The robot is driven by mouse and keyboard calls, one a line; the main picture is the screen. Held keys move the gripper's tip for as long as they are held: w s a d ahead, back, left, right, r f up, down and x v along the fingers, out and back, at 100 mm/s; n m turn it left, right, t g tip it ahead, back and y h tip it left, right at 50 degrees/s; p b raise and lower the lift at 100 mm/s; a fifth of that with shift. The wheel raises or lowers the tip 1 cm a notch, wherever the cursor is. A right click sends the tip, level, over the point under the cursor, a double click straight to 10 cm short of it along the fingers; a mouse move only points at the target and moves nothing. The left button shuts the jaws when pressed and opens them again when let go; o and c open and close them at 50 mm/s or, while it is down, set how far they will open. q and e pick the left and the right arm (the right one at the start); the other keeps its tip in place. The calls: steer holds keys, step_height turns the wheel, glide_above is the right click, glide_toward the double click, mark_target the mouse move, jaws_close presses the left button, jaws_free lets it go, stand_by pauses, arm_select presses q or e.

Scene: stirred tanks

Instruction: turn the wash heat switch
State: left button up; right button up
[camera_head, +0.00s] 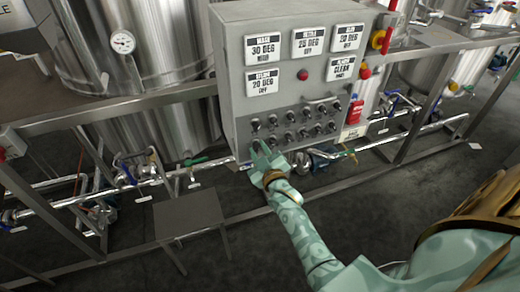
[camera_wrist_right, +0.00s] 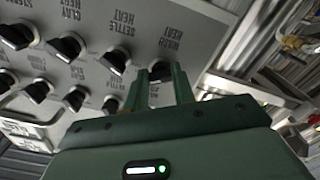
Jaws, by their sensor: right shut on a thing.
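The wash heat switch (camera_wrist_right: 161,69) is a black knob in a pale round bezel. Its label shows upside down beside it in the right wrist view. The fingers of my right gripper (camera_wrist_right: 158,84) are around this knob, one on each side, shut on it. In the head view my right gripper (camera_head: 258,149) is at the lower left corner of the grey control panel (camera_head: 232,95) and hides the switch there. My left gripper is not in view.
Other black switches (camera_wrist_right: 115,59) sit close beside the held one. White display plates (camera_head: 263,48) are above them; the top left one reads 30 DEG. Steel tanks (camera_head: 150,45) and pipes surround the panel. A small grey stool (camera_head: 188,213) stands at lower left.

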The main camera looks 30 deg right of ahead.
steer(key=shift+f, duration=0.15)
stand_by(0.4)
steer(key=o, duration=1)
steer(key=shift+s, duration=0.2)
